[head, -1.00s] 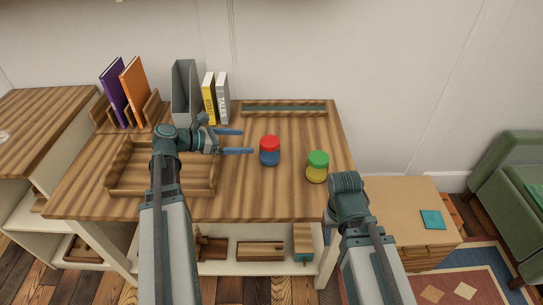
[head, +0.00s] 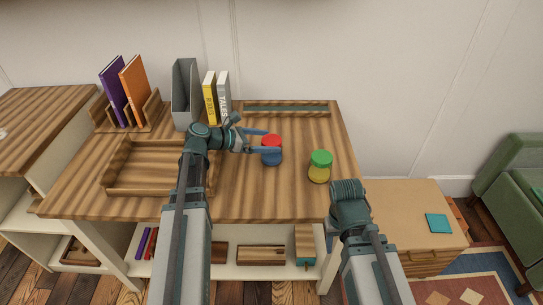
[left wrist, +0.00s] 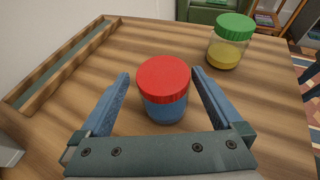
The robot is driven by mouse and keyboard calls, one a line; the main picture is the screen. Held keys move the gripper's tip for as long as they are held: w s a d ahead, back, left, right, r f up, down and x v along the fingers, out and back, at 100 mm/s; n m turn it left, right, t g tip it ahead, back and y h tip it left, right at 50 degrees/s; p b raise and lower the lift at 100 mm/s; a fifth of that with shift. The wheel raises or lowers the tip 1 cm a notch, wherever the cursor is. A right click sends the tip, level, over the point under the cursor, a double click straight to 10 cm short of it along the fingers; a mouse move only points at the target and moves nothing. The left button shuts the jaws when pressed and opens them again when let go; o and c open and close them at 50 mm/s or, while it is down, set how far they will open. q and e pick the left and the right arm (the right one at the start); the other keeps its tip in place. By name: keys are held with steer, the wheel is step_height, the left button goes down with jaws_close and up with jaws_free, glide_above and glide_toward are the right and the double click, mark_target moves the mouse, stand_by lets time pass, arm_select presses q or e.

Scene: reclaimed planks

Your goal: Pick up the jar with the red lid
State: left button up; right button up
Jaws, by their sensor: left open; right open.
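The jar with the red lid (head: 272,155) has blue contents and stands upright on the wooden table. In the left wrist view the red-lidded jar (left wrist: 163,88) sits between the two blue fingers of my left gripper (left wrist: 163,92). The fingers are open, one on each side, with small gaps to the jar. In the head view my left gripper (head: 266,141) reaches the jar from the left. My right arm is at the lower right of the head view, and its gripper fingers are not visible.
A jar with a green lid and yellow contents (head: 320,167) stands to the right; it also shows in the left wrist view (left wrist: 230,46). A wooden tray (head: 130,190) lies at left. Books (head: 209,98) and a grey file holder (head: 184,95) stand at the back. A long narrow tray (head: 250,113) lies behind.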

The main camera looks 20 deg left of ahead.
mark_target(279, 142)
arm_select(q)
steer(key=b+x, duration=0.1)
steer(key=x, duration=0.4)
steer(key=shift+s+b, duration=0.15)
steer(key=shift+b, duration=0.25)
arm_select(e)
step_height(279, 142, down, 2)
arm_select(q)
steer(key=c, duration=1.3)
steer(key=shift+c, duration=0.2)
steer(key=shift+r, duration=0.1)
arm_select(e)
steer(key=shift+r, duration=0.1)
